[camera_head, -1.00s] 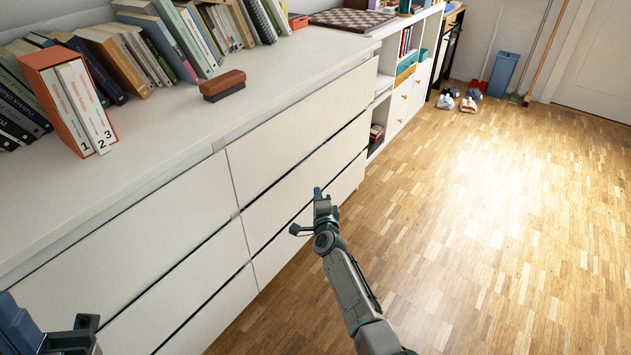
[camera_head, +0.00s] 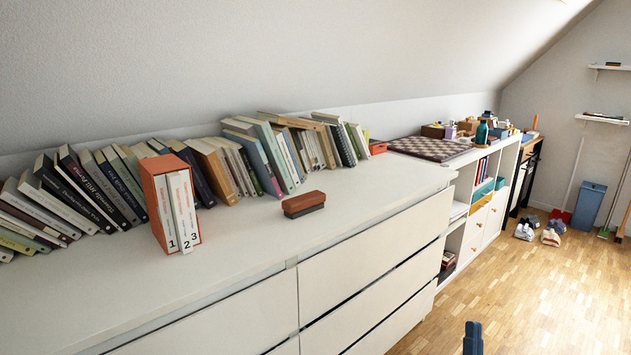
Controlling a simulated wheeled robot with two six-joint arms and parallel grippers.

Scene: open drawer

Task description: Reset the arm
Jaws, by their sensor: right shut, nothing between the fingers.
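Only the tip of my right gripper (camera_head: 473,338) shows, dark blue, at the bottom edge right of centre. It is shut and empty, in front of the white dresser and apart from it. The rest of the right arm is below the frame. My left gripper is out of view. The white dresser (camera_head: 375,250) fills the lower left and middle, and the drawer fronts that I see look closed.
On the dresser top stand a row of books (camera_head: 240,165), an orange box of numbered volumes (camera_head: 160,205) and a brown brush-like block (camera_head: 303,204). Beyond is a white shelf unit (camera_head: 462,190) with a chessboard (camera_head: 430,148).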

